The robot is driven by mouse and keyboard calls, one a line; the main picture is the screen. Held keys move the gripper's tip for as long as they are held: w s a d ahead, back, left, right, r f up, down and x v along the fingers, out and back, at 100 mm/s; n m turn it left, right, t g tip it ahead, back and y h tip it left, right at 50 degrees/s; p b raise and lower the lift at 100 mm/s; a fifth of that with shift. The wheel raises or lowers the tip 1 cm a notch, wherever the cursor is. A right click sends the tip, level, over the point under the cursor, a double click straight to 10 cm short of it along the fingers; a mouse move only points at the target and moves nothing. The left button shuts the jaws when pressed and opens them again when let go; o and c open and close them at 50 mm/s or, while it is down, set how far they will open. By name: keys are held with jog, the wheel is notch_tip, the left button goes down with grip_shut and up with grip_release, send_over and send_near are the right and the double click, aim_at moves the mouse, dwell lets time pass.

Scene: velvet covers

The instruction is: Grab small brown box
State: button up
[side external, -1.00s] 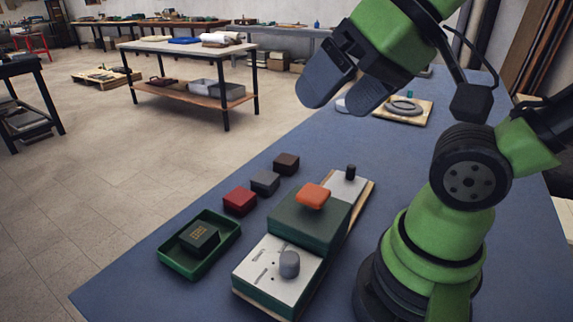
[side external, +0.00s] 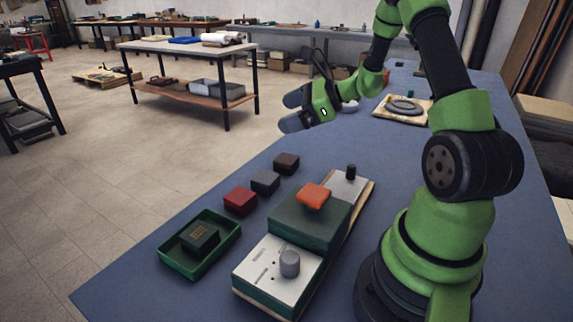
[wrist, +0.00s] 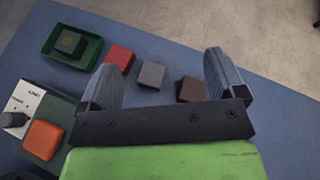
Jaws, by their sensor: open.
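The small brown box (side external: 286,163) sits on the blue table at the far end of a row of small boxes, beside a grey box (side external: 265,182) and a red box (side external: 240,200). In the wrist view the brown box (wrist: 192,89) lies between my fingers, close to the right one, with the grey box (wrist: 151,74) nearer the left one. My gripper (side external: 288,111) is open and empty, above and beyond the brown box in the side view; it also shows in the wrist view (wrist: 165,75).
A green tray (side external: 234,237) holds a dark green box (side external: 200,237). A green device with a grey knob (side external: 289,263) and an orange block (side external: 313,196) on top stands right of the row. A board with a grey ring (side external: 404,108) lies farther back.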

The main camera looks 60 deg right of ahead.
jog(key=s+d+f+m+t+h, duration=0.2)
jog(key=d+f+m+h, duration=0.1)
jog(key=d+f+m, duration=0.35)
send_near(285, 158)
jog(key=w, duration=0.1)
jog(key=w+n, duration=0.1)
jog(key=shift+w+a+f+g, duration=0.3)
jog(key=shift+f, duration=0.05)
jog(key=x, duration=0.6)
jog(key=shift+w+d, duration=0.1)
jog(key=shift+w, duration=0.2)
jog(key=c, duration=1)
